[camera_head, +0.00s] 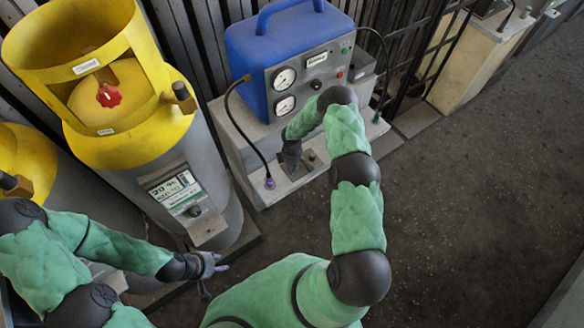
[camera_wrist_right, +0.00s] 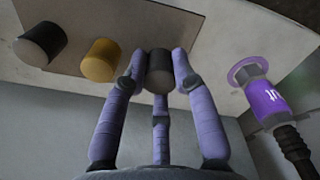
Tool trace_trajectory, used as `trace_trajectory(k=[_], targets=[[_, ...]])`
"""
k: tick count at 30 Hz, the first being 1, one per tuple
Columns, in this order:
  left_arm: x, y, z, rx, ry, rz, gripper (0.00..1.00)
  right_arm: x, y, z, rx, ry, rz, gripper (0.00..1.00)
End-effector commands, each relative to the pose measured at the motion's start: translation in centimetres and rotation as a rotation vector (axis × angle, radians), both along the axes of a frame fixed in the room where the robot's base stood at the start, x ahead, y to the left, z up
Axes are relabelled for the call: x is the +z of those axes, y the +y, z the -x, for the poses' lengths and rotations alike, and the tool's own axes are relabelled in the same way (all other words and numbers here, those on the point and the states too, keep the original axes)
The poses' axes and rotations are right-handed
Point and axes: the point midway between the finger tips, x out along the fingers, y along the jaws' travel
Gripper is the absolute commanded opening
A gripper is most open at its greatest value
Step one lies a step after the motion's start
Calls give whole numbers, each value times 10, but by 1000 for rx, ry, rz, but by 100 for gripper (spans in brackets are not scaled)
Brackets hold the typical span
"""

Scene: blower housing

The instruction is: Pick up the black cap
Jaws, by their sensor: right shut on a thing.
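In the right wrist view, my right gripper (camera_wrist_right: 158,75) has its three purple fingers closed around a black cap (camera_wrist_right: 160,80) at the metal plate (camera_wrist_right: 185,22). I cannot tell whether the cap still touches the plate. Another dark cap (camera_wrist_right: 40,44) and a yellow cap (camera_wrist_right: 101,60) sit on the plate to the left, apart from the fingers. In the head view, my right gripper (camera_head: 291,160) points down at the ledge before the blue unit and hides the held cap. My left gripper (camera_head: 210,270) is at the lower left, fingers spread and empty, away from the caps.
A purple hose connector (camera_wrist_right: 268,100) is right of the gripper; it shows in the head view (camera_head: 270,183) too. The blue unit with gauges (camera_head: 285,50) stands behind. A yellow-topped cylinder (camera_head: 185,150) stands left. The dark floor (camera_head: 480,190) at right is clear.

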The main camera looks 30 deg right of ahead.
Motion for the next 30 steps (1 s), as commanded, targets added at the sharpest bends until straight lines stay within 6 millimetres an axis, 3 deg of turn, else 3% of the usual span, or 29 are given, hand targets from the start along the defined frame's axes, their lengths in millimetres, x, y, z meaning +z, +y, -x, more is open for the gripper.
trace_trajectory(k=[5,15,22,30], targets=[[6,0,0,0,0,0,40,28,1,0,1,-2,0,6],[16,0,0,0,0,0,40,87,33,41,4,-1,0,6],[12,0,0,0,0,0,40,103,61,77,3,0,0,6],[9,0,0,0,0,0,40,117,80,101,2,-2,0,6]])
